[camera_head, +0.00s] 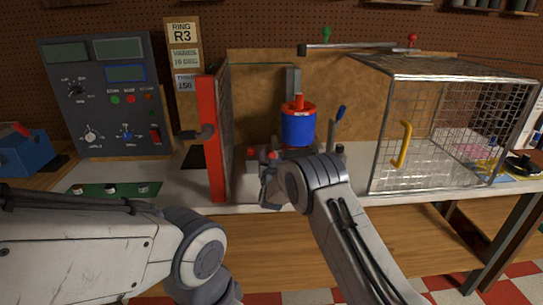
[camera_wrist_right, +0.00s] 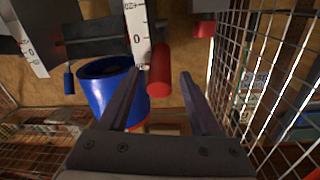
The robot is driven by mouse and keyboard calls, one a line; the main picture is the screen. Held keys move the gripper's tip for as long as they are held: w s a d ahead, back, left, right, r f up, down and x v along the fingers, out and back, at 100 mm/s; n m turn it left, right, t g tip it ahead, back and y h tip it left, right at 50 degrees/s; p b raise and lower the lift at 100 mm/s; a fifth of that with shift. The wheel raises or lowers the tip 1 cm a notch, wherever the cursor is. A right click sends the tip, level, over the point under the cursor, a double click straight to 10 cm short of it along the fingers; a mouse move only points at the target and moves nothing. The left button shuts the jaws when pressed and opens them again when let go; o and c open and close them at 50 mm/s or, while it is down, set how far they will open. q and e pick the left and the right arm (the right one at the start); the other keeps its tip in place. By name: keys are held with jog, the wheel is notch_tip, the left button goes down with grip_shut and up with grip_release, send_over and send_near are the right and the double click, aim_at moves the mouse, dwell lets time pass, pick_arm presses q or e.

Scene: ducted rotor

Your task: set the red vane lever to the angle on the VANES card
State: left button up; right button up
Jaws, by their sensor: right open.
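The VANES card (camera_head: 185,58) hangs on the board at the back, the middle of a column of cards. Its small print seems to read 10 DEG, but I cannot be sure. In the right wrist view the red vane lever's handle (camera_wrist_right: 159,72) stands beside a white scale (camera_wrist_right: 138,28) marked with a 0. My right gripper (camera_wrist_right: 162,74) is open, its two fingers on either side of the red handle, with gaps showing. In the head view my right gripper (camera_head: 268,185) is at the base of the blue rotor duct (camera_head: 298,127). My left gripper is out of view.
A red-edged door panel (camera_head: 214,140) with a dark handle stands open left of the duct. A wire cage (camera_head: 440,125) with a yellow handle stands close on the right. A control panel (camera_head: 105,95) is at the back left. A blue-handled lever (camera_head: 337,120) rises beside the duct.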

jog(key=shift+w, duration=0.1)
grip_shut()
dwell(1.4)
